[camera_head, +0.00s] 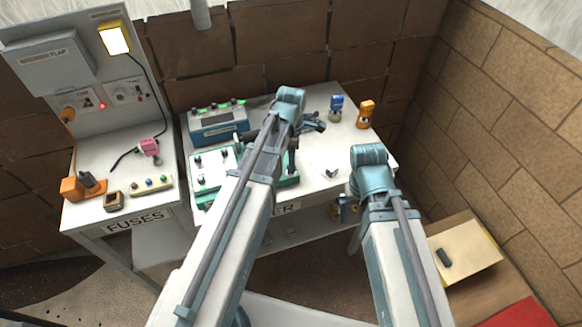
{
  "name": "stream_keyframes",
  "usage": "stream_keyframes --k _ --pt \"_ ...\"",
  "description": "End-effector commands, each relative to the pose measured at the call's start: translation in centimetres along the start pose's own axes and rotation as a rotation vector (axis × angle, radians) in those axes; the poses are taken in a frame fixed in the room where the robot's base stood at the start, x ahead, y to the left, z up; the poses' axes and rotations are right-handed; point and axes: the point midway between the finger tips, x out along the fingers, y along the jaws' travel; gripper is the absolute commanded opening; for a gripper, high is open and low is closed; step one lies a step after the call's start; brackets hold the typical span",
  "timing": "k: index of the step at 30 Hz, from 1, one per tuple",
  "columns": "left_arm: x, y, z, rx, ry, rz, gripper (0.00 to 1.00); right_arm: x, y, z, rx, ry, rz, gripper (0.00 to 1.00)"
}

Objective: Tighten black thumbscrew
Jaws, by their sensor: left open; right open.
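A white and green panel (207,178) lies on the middle bench with small black knobs (198,161) on its top. I cannot tell which of them is the black thumbscrew, and my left arm hides the panel's middle. My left gripper (314,123) is open and empty above the back of the bench, right of the panel. My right arm bends over the bench's right front edge. Its gripper is hidden behind the arm.
A teal meter box (217,122) stands behind the panel. A blue figure (336,108) and an orange figure (365,114) stand at the back right. A small metal piece (331,172) lies on clear bench top. A fuse bench (125,205) adjoins on the left.

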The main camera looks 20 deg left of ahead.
Motion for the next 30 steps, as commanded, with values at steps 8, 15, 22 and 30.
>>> stream_keyframes --k 8,15,22,30 --pt "1.6 0.0 0.0 0.000 0.000 0.000 0.65 1.6 -0.2 -0.1 0.000 0.000 0.000 0.96" --pt "2.8 0.0 0.0 0.001 0.000 0.000 0.65 2.8 -0.3 -0.2 0.000 0.000 0.000 0.96" --pt "3.5 0.0 0.0 0.001 0.000 0.000 0.65 3.5 -0.3 -0.2 0.000 0.000 0.000 0.96" --pt "3.4 0.0 0.0 0.001 0.000 0.000 0.54 3.4 -0.3 -0.2 0.000 0.000 0.000 0.96"
